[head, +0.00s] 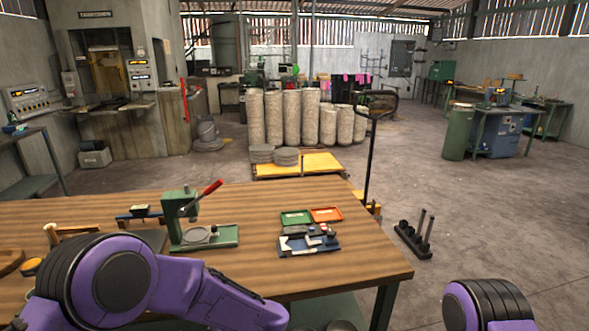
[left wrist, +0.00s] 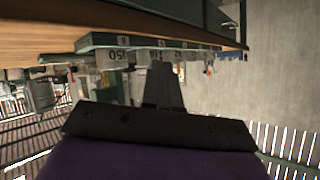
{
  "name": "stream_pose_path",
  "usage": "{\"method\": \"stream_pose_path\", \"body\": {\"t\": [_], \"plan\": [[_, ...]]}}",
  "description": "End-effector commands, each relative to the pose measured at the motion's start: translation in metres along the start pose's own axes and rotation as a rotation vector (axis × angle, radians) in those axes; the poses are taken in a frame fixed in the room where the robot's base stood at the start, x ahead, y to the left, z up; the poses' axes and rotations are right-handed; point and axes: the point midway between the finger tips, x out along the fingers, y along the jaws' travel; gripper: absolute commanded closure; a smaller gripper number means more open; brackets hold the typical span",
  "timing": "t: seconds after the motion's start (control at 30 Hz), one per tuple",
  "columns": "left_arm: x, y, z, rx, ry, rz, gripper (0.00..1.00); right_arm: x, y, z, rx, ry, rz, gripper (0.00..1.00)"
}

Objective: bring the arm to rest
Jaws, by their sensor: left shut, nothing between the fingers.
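My left arm is the purple and black arm at the lower left of the head view, in front of the wooden table (head: 360,262). It reaches right along the picture's bottom edge, where its far end is cut off, so its gripper does not show there. In the left wrist view my left gripper (left wrist: 163,85) is shut, its dark fingers together and empty. That view looks upside down, with a wooden surface (left wrist: 40,35) along its top left. Only a purple and black part of my right arm shows at the lower right of the head view; its gripper is out of sight.
A green press with a red handle (head: 190,220) stands on the table. Green and orange trays (head: 326,214) and small tools lie right of it. A pallet jack (head: 371,150) and a dark rack (head: 414,238) stand beyond the table. Open floor lies to the right.

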Motion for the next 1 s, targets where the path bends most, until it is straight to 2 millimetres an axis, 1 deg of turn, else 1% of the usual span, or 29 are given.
{"method": "stream_pose_path", "body": {"t": [0.03, 0.07, 0.1, 0.17, 0.2, 0.27, 0.3, 0.37, 0.4, 0.47, 0.5, 0.6, 0.7, 0.8, 1.0], "plan": [[0.018, -0.005, 0.022, -0.037, 0.037, 0.066, 1.0, 0.006, -0.001, 0.003, 0.0, 0.0, 0.0, 1.0], [0.028, -0.008, 0.034, -0.07, 0.052, 0.119, 1.0, 0.009, -0.001, 0.004, 0.0, 0.0, 0.0, 1.0], [0.041, -0.013, 0.057, -0.102, 0.052, 0.194, 1.0, 0.013, -0.001, 0.005, 0.0, 0.0, 0.0, 1.0], [0.057, -0.028, 0.098, -0.133, 0.006, 0.305, 1.0, 0.019, -0.002, 0.008, 0.0, 0.0, 0.0, 1.0], [0.064, -0.04, 0.126, -0.142, -0.044, 0.359, 1.0, 0.022, -0.002, 0.009, 0.0, 0.0, 0.0, 1.0], [0.07, -0.062, 0.165, -0.138, -0.134, 0.416, 1.0, 0.027, -0.002, 0.011, 0.0, 0.0, 0.0, 1.0], [0.072, -0.079, 0.191, -0.127, -0.2, 0.439, 1.0, 0.03, -0.003, 0.012, 0.0, 0.0, 0.0, 1.0], [0.072, -0.107, 0.227, -0.102, -0.3, 0.455, 1.0, 0.035, -0.003, 0.014, 0.0, 0.0, 0.0, 1.0], [0.07, -0.127, 0.25, -0.076, -0.365, 0.457, 1.0, 0.038, -0.003, 0.016, 0.0, 0.0, 0.0, 1.0], [0.067, -0.158, 0.28, -0.023, -0.451, 0.449, 1.0, 0.043, -0.004, 0.018, 0.0, 0.0, 0.0, 1.0], [0.064, -0.178, 0.297, 0.02, -0.497, 0.442, 1.0, 0.046, -0.004, 0.019, 0.0, 0.0, 0.0, 1.0], [0.06, -0.221, 0.326, 0.108, -0.572, 0.407, 1.0, 0.053, -0.005, 0.022, 0.0, 0.0, 0.0, 1.0], [0.064, -0.245, 0.342, 0.135, -0.6, 0.357, 1.0, 0.058, -0.005, 0.024, 0.0, 0.0, 0.0, 1.0], [0.063, -0.251, 0.35, 0.144, -0.614, 0.345, 1.0, 0.059, -0.005, 0.025, 0.0, 0.0, 0.0, 1.0], [0.063, -0.251, 0.35, 0.144, -0.614, 0.345, 1.0, 0.059, -0.005, 0.025, 0.0, 0.0, 0.0, 1.0]]}}
